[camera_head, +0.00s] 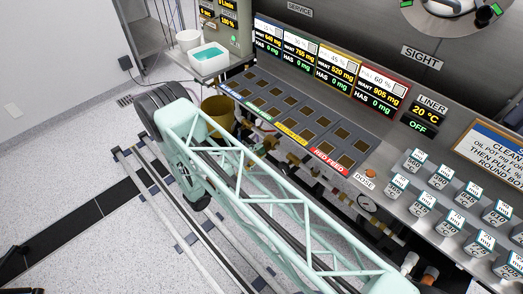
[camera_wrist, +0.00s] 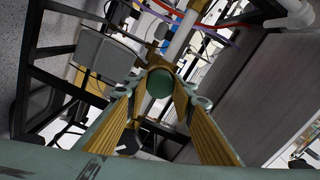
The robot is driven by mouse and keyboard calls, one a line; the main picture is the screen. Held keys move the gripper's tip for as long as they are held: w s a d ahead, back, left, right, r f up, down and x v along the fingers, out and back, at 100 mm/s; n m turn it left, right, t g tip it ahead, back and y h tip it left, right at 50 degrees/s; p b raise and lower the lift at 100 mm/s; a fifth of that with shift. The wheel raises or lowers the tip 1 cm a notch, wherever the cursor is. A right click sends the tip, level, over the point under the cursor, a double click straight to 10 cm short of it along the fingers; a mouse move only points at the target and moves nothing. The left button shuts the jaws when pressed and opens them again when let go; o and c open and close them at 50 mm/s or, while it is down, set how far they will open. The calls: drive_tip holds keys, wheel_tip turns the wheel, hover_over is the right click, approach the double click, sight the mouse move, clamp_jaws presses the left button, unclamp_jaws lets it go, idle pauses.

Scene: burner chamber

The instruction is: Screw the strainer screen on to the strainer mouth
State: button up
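In the wrist view my gripper (camera_wrist: 162,95) reaches into a cluster of pipes, its two fingers with yellow ribbed pads standing apart. A round dark green end face (camera_wrist: 159,83) with a brass-coloured rim sits between the fingertips. It lies in line with a brass fitting and a pale pipe behind it. I cannot tell whether it is the strainer screen or part of the strainer, or whether the fingertips press on it. The strainer mouth is not clearly seen. In the head view the gripper is hidden below the bench.
Black frame bars (camera_wrist: 60,52), a grey box (camera_wrist: 103,52) and a grey panel (camera_wrist: 245,95) crowd the gripper. In the head view a bench (camera_head: 350,178) carries several labelled blocks at right.

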drive_tip(key=c, duration=0.4)
drive_tip(key=shift+w+m, duration=0.1)
drive_tip(key=shift+m, duration=5.7)
drive_tip(key=shift+m, duration=0.3)
